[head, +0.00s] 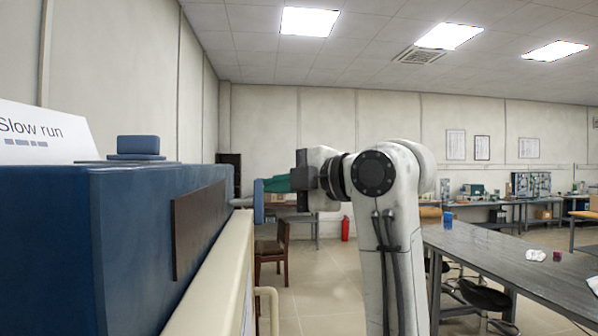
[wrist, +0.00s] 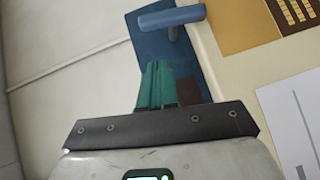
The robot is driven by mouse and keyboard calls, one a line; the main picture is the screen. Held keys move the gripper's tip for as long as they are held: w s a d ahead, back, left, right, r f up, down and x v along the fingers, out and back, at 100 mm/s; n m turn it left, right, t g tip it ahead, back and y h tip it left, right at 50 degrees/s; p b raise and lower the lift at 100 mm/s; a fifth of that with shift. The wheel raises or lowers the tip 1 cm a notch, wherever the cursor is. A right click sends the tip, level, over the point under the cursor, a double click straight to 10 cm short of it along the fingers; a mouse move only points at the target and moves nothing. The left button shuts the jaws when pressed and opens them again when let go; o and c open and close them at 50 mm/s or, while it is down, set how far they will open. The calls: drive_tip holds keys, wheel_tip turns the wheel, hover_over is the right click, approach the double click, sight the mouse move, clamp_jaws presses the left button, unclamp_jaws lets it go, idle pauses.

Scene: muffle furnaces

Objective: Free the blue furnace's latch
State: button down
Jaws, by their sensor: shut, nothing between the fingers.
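The blue furnace (head: 50,240) fills the left of the head view, with a dark brown panel (head: 198,230) on its side. A lighter blue handle (head: 258,202) stands out at its far end. In the wrist view this looks like a T-shaped handle (wrist: 172,17) on the blue face (wrist: 150,45); I take it for the latch. My gripper (head: 268,185) has green fingers, shut and empty, right by the handle. In the wrist view the fingertips (wrist: 156,66) point toward the face, below the handle. I cannot tell whether they touch it.
A "Slow run" sign (head: 38,132) and a small blue block (head: 138,146) are on top. A grey table (head: 510,270) stands at right, a wooden chair (head: 272,250) behind. Floor between is open.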

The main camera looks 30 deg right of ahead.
sight(256, 190)
drive_tip(key=shift+w+d+f+p, duration=0.15)
drive_tip(key=shift+w+p, duration=0.2)
drive_tip(key=shift+w, duration=0.55)
drive_tip(key=shift+w+d+f+p, duration=0.15)
drive_tip(key=shift+w+p, duration=0.25)
drive_tip(key=shift+w, duration=0.45)
drive_tip(key=shift+w+f+p, duration=0.2)
drive_tip(key=shift+w+p, duration=0.15)
drive_tip(key=shift+w, duration=0.55)
